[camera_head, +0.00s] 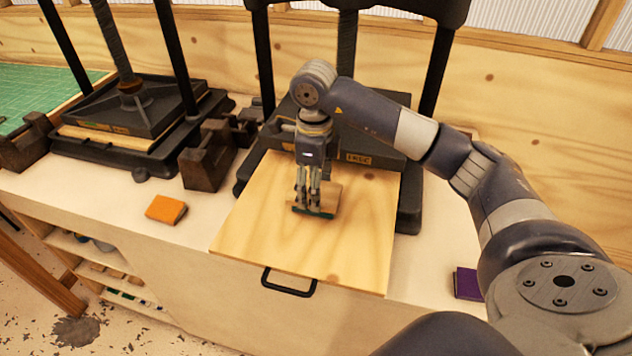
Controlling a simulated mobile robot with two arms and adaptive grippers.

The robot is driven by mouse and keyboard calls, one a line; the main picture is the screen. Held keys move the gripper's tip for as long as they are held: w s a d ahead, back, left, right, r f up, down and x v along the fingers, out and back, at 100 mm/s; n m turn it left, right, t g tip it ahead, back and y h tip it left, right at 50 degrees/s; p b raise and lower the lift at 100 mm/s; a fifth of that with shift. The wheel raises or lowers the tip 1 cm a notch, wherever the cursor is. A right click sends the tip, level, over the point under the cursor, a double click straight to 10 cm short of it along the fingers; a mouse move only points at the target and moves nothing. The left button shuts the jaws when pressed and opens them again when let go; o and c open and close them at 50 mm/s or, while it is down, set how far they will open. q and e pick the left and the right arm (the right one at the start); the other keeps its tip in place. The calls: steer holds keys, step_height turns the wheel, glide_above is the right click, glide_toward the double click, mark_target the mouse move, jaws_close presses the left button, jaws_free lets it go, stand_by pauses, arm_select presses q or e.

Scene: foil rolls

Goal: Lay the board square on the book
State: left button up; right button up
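My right gripper (309,204) points straight down over a large pale wooden board (350,240) in front of the middle press. Its fingertips are at a small tan block-like piece (329,200) with a dark green lower edge (314,213). These may be a small board and a book, but the fingers hide much of them. I cannot tell whether the fingers grip the piece, or whether it touches the surface below. My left gripper is not in view.
Black presses stand behind, one at the left (140,105) and one in the middle (375,140). An orange block (166,209) lies on the white counter at left, a purple one (468,283) at right. A black handle (288,283) shows at the front edge.

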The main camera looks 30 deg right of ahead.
steer(key=shift+w+d+f+p, duration=0.1)
steer(key=shift+w+d+p, duration=0.2)
steer(key=shift+w+d, duration=0.65)
step_height(320, 180, down, 3)
steer(key=shift+a+r+p, duration=0.1)
steer(key=shift+r+p, duration=0.1)
steer(key=shift+p, duration=0.7)
steer(key=shift+f, duration=0.45)
steer(key=shift+f, duration=0.15)
steer(key=o, duration=1.1)
